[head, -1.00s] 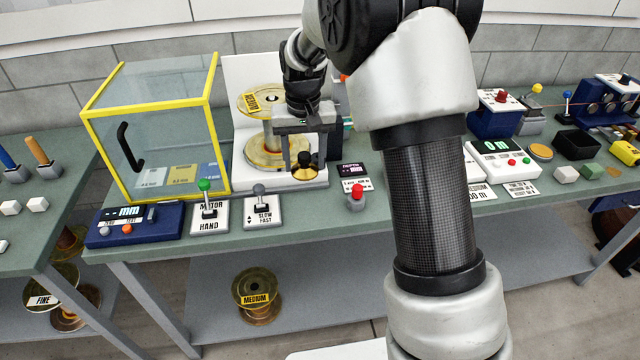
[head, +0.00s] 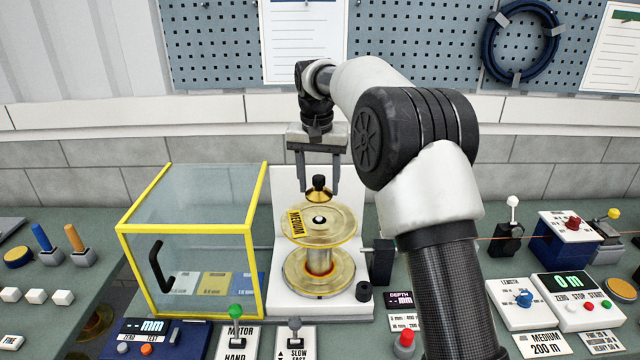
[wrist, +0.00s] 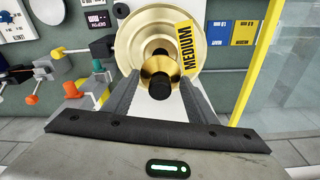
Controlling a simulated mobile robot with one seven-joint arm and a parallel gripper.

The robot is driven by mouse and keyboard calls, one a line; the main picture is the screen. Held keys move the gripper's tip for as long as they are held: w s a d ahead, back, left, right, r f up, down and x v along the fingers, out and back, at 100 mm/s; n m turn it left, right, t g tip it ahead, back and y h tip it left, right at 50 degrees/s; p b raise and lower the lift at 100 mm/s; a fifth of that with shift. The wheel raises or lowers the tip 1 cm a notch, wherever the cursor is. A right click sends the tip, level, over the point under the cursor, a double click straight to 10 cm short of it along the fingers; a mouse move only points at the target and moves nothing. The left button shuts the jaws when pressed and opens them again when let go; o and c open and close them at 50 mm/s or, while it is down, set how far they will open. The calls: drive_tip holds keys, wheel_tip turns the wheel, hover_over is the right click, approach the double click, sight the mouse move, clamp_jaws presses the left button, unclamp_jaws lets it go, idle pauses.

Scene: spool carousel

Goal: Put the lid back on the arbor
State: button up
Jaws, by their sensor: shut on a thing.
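The lid is a small brass disc with a black knob (head: 318,196). My gripper (head: 318,199) is shut on it, a finger at each side, and holds it in the air above the spool. The spool (head: 346,228) has brass flanges and a yellow MEDIUM label, and stands upright on the white stand (head: 287,195). The dark tip of the arbor (head: 320,220) shows in the middle of its top flange, below the lid. In the wrist view the lid (wrist: 153,68) sits between the fingertips (wrist: 158,76) and covers part of the spool (wrist: 130,40).
A yellow-framed clear guard box (head: 190,230) stands close on the left. A black block (head: 382,262) stands right of the spool. Levers with a green knob (head: 236,311) and a grey knob (head: 294,323) stand in front, with a red button (head: 407,338) to their right.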

drive_tip(key=shift+s+f, duration=0.2)
drive_tip(key=shift+f, duration=0.25)
drive_tip(key=shift+w+f+b, duration=0.1)
drive_tip(key=shift+f+b, duration=1.6)
drive_tip(key=shift+f, duration=0.9)
drive_tip(key=shift+p, duration=0.55)
drive_tip(key=shift+f+p, duration=0.15)
drive_tip(key=shift+p, duration=0.15)
idle(0.4)
drive_tip(key=o, duration=1.7)
